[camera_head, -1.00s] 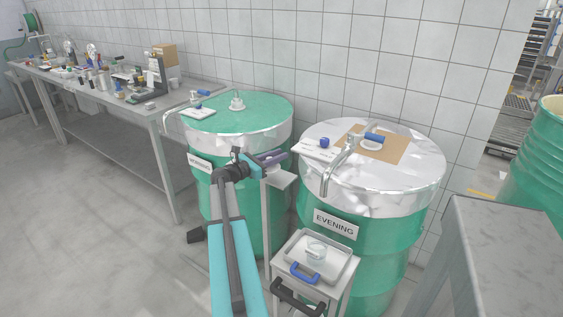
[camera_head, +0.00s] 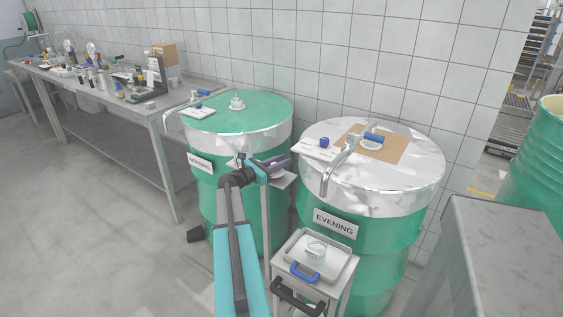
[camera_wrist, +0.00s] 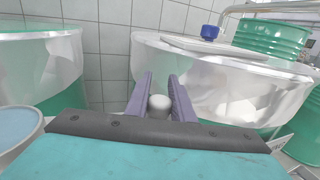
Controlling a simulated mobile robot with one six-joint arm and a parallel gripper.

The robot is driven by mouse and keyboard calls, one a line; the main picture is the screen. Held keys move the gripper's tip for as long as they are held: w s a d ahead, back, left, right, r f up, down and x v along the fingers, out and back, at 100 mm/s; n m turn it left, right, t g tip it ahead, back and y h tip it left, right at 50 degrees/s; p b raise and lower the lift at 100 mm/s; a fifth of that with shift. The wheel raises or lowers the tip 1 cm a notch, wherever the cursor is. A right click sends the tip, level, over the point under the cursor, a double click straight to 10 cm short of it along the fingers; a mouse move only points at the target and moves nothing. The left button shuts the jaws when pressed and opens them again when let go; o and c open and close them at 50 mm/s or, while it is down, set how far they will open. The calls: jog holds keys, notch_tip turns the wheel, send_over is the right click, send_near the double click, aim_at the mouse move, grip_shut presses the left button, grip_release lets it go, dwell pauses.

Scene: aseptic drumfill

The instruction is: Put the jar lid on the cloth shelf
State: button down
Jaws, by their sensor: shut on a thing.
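My gripper (camera_head: 279,163) has purple fingers, and in the wrist view (camera_wrist: 160,95) they are shut on a small pale rounded thing, the jar lid (camera_wrist: 159,103). Only its top shows; the rest is hidden by the gripper. In the head view the gripper is over or close to a small grey shelf (camera_head: 287,181) on a post between the two drums. I take this for the cloth shelf; I cannot tell whether the lid touches it.
The green MORNING drum (camera_head: 225,155) is behind the gripper, and the EVENING drum (camera_head: 335,222) is to its right. Taps reach over both drum rims. The cart tray (camera_head: 290,262) stands below, in front. A cluttered bench (camera_head: 128,108) is at left; open floor lies before it.

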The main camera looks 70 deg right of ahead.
jog(key=shift+f, duration=0.15)
jog(key=c, duration=1.5)
grip_release()
jog(key=shift+c, duration=0.2)
jog(key=shift+r, duration=0.2)
jog(key=b+v, duration=0.1)
jog(key=v, duration=1.1)
jog(key=shift+a+f, duration=0.1)
jog(key=shift+f, duration=0.1)
